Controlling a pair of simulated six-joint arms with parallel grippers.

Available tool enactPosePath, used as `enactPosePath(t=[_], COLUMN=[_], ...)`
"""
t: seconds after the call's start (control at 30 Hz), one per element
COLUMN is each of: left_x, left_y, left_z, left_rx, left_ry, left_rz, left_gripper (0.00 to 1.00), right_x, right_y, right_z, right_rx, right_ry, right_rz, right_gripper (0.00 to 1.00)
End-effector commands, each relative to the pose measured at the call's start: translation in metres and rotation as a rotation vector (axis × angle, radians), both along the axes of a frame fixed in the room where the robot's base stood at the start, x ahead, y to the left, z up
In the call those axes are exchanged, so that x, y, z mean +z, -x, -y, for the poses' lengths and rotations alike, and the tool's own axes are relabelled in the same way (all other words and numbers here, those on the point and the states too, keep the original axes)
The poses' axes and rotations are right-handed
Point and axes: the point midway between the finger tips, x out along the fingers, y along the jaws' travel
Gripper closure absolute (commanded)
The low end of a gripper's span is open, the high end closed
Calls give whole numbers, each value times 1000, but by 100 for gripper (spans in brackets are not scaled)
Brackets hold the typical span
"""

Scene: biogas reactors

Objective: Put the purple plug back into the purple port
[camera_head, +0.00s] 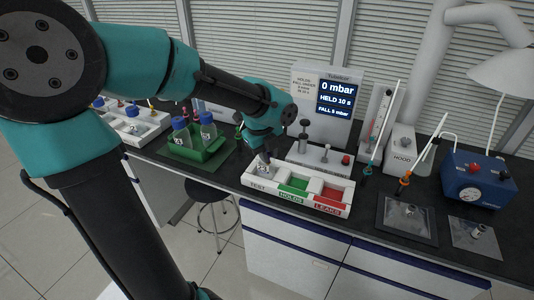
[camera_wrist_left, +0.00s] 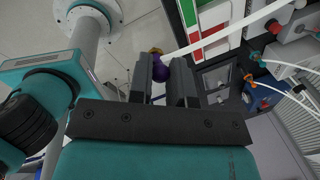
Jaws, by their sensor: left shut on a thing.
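The purple plug (camera_wrist_left: 161,71) shows in the left wrist view between the two dark fingers of my left gripper (camera_wrist_left: 162,82). The gripper is shut on it. A small brownish-yellow part shows at the plug's far end. In the head view my left gripper (camera_head: 263,151) hangs just above the TEST compartment of the white tray (camera_head: 256,185), and the plug is too hidden there to make out. A small pale labelled piece (camera_head: 264,168) is in the TEST compartment, below the gripper. I cannot make out the purple port. My right gripper is not in view.
The tester (camera_head: 328,104) reads 0 mbar behind the tray. The green HOLDS and red LEAKS compartments look empty. A green rack (camera_head: 197,151) with blue-capped bottles stands left. Teal (camera_head: 367,170) and orange (camera_head: 405,182) plugs, and a blue gauge box (camera_head: 479,180) are right.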

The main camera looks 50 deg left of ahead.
Motion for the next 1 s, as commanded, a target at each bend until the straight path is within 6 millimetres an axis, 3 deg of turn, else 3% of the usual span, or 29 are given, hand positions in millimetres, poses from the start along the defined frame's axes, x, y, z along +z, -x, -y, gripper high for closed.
enactPosePath(t=[0.17, 0.47, 0.8, 1.0], left_x=[0, -6, -33, -51], left_y=[-21, -88, -159, -186], left_z=[-13, -64, -132, -166], left_rx=[32, 150, 295, 363], left_ry=[1, 2, 3, 1], left_rz=[-1, -2, -1, -1], left_gripper=[100, 100, 100, 100], right_x=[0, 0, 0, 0], right_y=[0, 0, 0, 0], right_z=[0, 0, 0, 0], right_rx=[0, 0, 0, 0], right_ry=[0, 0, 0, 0], right_rz=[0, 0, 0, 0], right_gripper=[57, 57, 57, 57])
